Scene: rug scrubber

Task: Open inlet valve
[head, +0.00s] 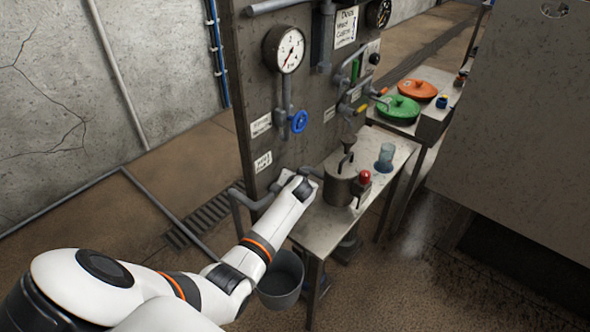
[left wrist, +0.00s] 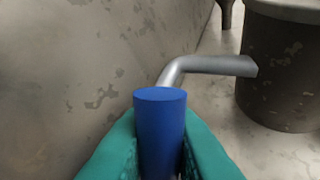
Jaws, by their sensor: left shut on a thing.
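My left gripper (head: 310,174) reaches in beside the metal pot (head: 342,184) on the steel table. In the left wrist view its teal fingers (left wrist: 160,150) are shut around an upright blue cylindrical handle (left wrist: 160,120). A grey bent pipe (left wrist: 205,65) shows behind the handle and runs right to the pot (left wrist: 285,65). In the head view the fingers and the blue handle are hidden or too small to make out. A blue handwheel (head: 299,122) is on the panel's pipe, apart from the gripper. My right gripper is not in view.
The upright panel (head: 262,90) stands close behind the gripper, with a gauge (head: 284,49) and pipes. A red button (head: 365,177) and a glass jar (head: 385,157) are right of the pot. A grey bucket (head: 281,282) is below my arm. Green (head: 398,108) and orange (head: 417,89) lids lie farther back.

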